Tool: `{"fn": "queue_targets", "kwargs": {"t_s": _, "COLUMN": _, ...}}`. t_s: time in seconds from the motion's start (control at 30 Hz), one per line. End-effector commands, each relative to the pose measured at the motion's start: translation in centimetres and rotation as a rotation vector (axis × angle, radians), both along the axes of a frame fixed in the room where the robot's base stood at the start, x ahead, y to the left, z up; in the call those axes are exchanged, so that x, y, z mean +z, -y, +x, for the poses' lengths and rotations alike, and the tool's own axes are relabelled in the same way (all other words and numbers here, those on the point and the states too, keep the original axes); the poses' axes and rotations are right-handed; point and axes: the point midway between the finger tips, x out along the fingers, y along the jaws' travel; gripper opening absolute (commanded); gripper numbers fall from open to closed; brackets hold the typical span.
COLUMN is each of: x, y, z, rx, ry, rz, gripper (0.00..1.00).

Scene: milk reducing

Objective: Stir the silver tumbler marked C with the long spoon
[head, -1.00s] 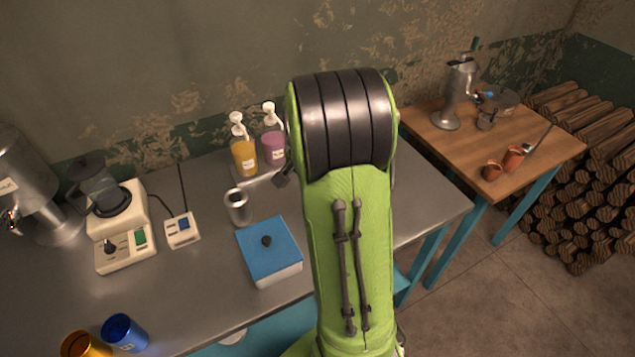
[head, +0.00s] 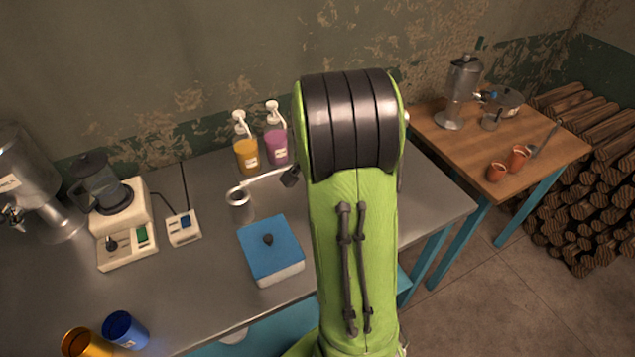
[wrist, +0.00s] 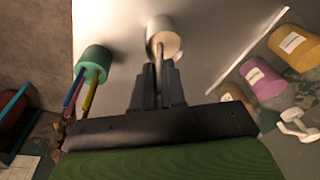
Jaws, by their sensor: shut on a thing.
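A silver tumbler (head: 240,208) stands upright on the metal counter, left of my arm; I cannot read a mark on it. It also shows in the wrist view (wrist: 160,27), just beyond my fingertips. A long pale spoon (head: 266,178) runs from my gripper (head: 290,177) to the tumbler's mouth. Its tip is at the mouth; I cannot tell how deep it goes. In the wrist view my gripper (wrist: 160,85) is shut on the spoon's handle (wrist: 159,65). In the head view my arm hides most of the gripper.
A blue-lidded box (head: 270,250) stands in front of the tumbler. Yellow (head: 246,153) and purple (head: 276,147) pump bottles stand behind it. A blender (head: 110,200) and a small device (head: 183,228) are to the left. A teal cup of sticks (wrist: 93,62) shows in the wrist view.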

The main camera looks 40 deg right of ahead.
Motion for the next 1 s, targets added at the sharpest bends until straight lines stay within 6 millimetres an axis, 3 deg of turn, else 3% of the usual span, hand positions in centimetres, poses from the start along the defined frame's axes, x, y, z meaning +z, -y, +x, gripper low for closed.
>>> {"fn": "queue_targets", "kwargs": {"t_s": 0.23, "x": 0.4, "y": 0.0, "z": 0.0, "rx": 0.001, "ry": 0.001, "rz": 0.0, "gripper": 0.0}}
{"fn": "queue_targets", "kwargs": {"t_s": 0.83, "x": 6.1, "y": -0.6, "z": -0.5, "rx": 0.001, "ry": 0.001, "rz": -0.001, "gripper": 0.0}}
{"fn": "queue_targets", "kwargs": {"t_s": 1.0, "x": 6.5, "y": -0.7, "z": -0.6, "rx": 0.001, "ry": 0.0, "rz": 0.0, "gripper": 0.0}}
